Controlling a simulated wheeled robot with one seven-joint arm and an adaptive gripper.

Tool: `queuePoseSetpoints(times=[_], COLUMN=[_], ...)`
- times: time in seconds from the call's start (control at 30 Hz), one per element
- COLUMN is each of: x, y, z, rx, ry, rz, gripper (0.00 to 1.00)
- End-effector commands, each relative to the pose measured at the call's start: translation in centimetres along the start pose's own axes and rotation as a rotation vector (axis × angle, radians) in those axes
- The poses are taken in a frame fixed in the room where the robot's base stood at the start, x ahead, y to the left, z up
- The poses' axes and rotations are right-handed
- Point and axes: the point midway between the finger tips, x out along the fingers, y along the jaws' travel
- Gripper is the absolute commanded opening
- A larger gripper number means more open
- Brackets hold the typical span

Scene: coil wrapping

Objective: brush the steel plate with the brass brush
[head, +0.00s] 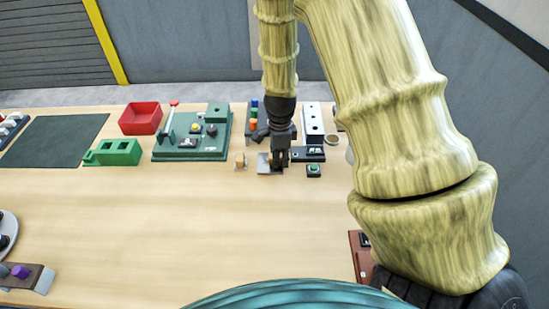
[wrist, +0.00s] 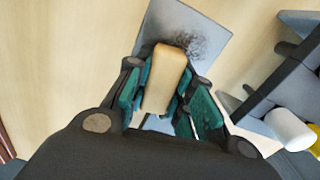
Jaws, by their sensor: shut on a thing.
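My gripper (wrist: 163,98) is shut on the brass brush (wrist: 166,70), whose tan, rounded handle shows between the green-padded fingers. The brush lies over the grey steel plate (wrist: 180,25) in the wrist view. A dark, speckled patch marks the plate beside the handle's far end. The bristles are hidden, so I cannot tell whether they touch the plate. In the head view my gripper (head: 279,160) points down at the right edge of the small grey plate (head: 263,159); the brush cannot be made out there.
A small tan piece (head: 240,161) stands just left of the plate. A green-topped block (head: 313,170) and a dark fixture (head: 308,153) are close on the right. A green panel (head: 185,150) and red bin (head: 140,118) stand farther left. The table's front middle is clear.

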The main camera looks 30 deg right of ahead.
Motion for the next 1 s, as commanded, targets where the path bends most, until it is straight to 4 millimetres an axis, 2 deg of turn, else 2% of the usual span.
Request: queuePoseSetpoints(times=[0.07,0.2,0.8,1.0], x=[0.2,-2.1,-7.3,-7.8], y=[-0.2,-0.2,-0.2,-0.2], z=[-0.4,-0.5,-0.6,-0.7], rx=[-0.001,-0.003,0.000,0.000], ry=[0.000,0.000,0.000,0.000], rz=[0.001,-0.002,0.000,0.000], gripper=[0.00,0.00,0.00,0.00])
